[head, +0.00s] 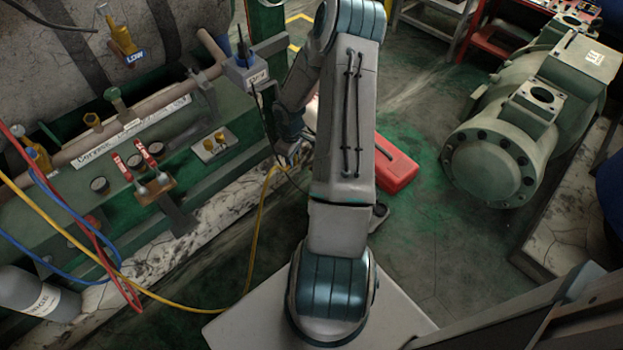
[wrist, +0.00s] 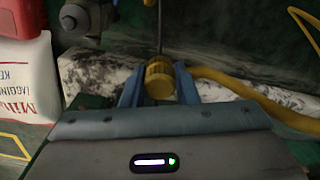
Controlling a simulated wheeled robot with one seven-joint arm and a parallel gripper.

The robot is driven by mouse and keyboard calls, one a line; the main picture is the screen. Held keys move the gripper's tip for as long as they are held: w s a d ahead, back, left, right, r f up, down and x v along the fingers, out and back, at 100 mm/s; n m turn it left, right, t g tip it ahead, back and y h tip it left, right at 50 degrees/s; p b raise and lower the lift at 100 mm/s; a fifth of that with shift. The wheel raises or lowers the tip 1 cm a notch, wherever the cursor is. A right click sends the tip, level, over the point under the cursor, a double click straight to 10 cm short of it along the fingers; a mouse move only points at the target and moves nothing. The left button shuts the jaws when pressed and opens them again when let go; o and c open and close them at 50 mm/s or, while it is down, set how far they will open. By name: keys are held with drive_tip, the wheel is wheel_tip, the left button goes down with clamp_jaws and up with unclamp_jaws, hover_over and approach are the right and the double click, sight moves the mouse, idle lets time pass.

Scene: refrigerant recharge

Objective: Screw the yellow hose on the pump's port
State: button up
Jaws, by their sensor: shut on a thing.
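The yellow hose (head: 256,225) runs in from the left, loops low and rises to my gripper beside the green frame. In the wrist view the hose (wrist: 245,92) trails off to the right. Its yellow end fitting (wrist: 158,80) sits between the two blue fingers of my gripper (wrist: 158,88), which are shut on it. In the head view my gripper is small and mostly behind my arm. A grey rounded part (wrist: 85,18) shows at the top left of the wrist view, apart from the fitting. I cannot tell whether it belongs to the pump; the pump's port is not clearly visible.
A red case (head: 395,165) lies on the floor right of my arm. A green machine (head: 490,165) stands at right. Red and blue hoses (head: 75,215) hang at left, near a grey cylinder (head: 35,295).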

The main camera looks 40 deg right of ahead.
drive_tip(key=s+d+f+b, duration=0.1)
drive_tip(key=f+b, duration=0.1)
drive_tip(key=f, duration=0.3)
drive_tip(key=s+d+f+n+b, duration=0.1)
drive_tip(key=s+f, duration=0.1)
drive_tip(key=f, duration=0.3)
drive_tip(key=s+d+f+n+b, duration=0.1)
drive_tip(key=f+b, duration=0.1)
drive_tip(key=f, duration=0.3)
drive_tip(key=shift+s+d+f+b, duration=0.25)
drive_tip(key=shift+s+d+b, duration=0.05)
drive_tip(key=shift+s, duration=0.1)
drive_tip(key=shift+f+b, duration=0.7)
drive_tip(key=shift+f, duration=0.3)
idle(1.0)
drive_tip(key=shift+m+b, duration=0.65)
drive_tip(key=shift+m, duration=1.15)
drive_tip(key=shift+f+m+b, duration=0.1)
drive_tip(key=shift+m+b, duration=0.35)
drive_tip(key=shift+m, duration=1.35)
